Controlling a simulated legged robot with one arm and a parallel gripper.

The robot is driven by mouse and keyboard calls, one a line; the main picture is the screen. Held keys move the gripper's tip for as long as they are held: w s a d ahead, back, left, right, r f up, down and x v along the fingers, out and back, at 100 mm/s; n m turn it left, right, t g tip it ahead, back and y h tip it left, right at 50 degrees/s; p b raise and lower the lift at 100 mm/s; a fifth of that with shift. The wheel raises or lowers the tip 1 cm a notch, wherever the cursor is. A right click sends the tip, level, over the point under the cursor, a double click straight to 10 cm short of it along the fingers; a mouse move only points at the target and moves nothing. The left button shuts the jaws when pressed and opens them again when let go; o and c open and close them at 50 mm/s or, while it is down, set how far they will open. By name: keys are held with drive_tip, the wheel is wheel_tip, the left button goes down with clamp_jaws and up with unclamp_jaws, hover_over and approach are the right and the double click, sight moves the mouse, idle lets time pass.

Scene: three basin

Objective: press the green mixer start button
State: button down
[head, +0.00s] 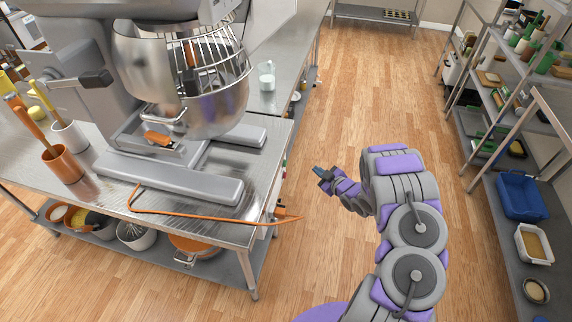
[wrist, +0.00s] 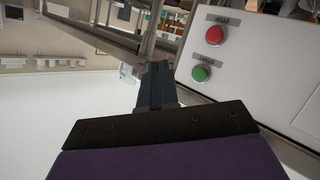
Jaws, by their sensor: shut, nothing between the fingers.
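The green start button (wrist: 201,73) sits on a light panel (wrist: 255,60) in the wrist view, just right of my fingertips. A red button (wrist: 215,35) is above it on the same panel; the labels are too blurred to read. My gripper (wrist: 157,72) is shut and empty, its fingers pointing up the picture, left of the green button and apparently apart from it. In the head view my gripper (head: 320,172) is beside the right end of the steel table. The mixer (head: 185,75) stands on that table; the button panel is not clearly seen there.
Shelving with a blue bin (head: 522,196) is at the right. Wooden floor between is clear.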

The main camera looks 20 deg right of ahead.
sight(285, 163)
drive_tip(key=w+a+p, duration=0.3)
drive_tip(key=w+a, duration=0.2)
drive_tip(key=a, duration=0.2)
idle(0.3)
drive_tip(key=shift+a, duration=0.1)
idle(1.9)
drive_tip(key=shift+w+a, duration=0.1)
drive_tip(key=shift+a, duration=0.2)
